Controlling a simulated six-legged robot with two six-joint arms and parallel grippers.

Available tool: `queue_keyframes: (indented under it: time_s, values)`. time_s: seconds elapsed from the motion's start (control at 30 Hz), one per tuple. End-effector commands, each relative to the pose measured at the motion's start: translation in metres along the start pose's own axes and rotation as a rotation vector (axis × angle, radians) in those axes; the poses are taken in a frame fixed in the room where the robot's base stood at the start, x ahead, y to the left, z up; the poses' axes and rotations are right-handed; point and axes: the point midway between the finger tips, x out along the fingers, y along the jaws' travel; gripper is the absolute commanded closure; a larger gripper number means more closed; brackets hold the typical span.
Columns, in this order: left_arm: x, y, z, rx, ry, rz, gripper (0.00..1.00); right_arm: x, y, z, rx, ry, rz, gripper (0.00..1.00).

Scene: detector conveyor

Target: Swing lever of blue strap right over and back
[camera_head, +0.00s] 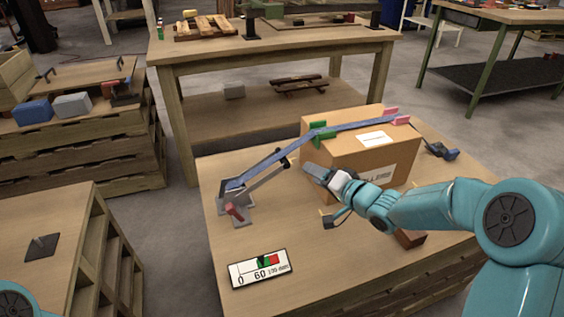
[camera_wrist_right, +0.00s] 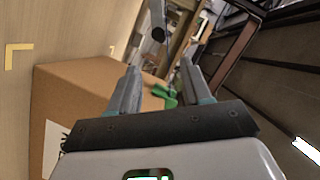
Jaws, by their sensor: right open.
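The blue strap (camera_head: 352,126) runs from a grey ratchet (camera_head: 237,203) on the table up over the cardboard box (camera_head: 330,155). The ratchet's lever (camera_head: 267,176) is a grey bar slanting up and right under the strap, with a dark knob at its end. My right gripper (camera_head: 308,170) is open and empty in front of the box's left end, a little right of the knob and apart from it. In the right wrist view, a dark round knob (camera_wrist_right: 158,35) shows beyond and between the open fingertips (camera_wrist_right: 160,78). My left gripper is out of view.
Green (camera_head: 321,133) and pink (camera_head: 400,119) corner pieces sit under the strap on the box. The table left of the box is mostly clear.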

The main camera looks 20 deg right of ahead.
Motion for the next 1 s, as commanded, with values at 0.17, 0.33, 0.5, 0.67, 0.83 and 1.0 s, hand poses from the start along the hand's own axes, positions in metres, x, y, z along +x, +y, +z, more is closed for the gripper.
queue_keyframes:
  time_s: [0.17, 0.33, 0.5, 0.67, 0.83, 1.0]
  values:
    - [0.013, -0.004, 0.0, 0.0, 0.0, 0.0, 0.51, 0.044, 0.002, 0.003, 0.0, -0.003, -0.002, 0.52]
    - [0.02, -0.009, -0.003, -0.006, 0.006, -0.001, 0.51, 0.086, 0.002, 0.002, -0.001, -0.002, -0.002, 0.52]
    - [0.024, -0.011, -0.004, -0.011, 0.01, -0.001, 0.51, 0.122, 0.001, 0.001, 0.0, -0.001, -0.002, 0.52]
    - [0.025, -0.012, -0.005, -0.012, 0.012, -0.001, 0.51, 0.141, 0.0, 0.0, 0.0, -0.001, -0.001, 0.52]
    - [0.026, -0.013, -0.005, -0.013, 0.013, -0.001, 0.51, 0.149, 0.0, 0.0, 0.001, -0.001, 0.001, 0.52]
    - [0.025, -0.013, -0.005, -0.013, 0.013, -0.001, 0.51, 0.149, 0.0, -0.001, 0.001, -0.001, 0.001, 0.52]
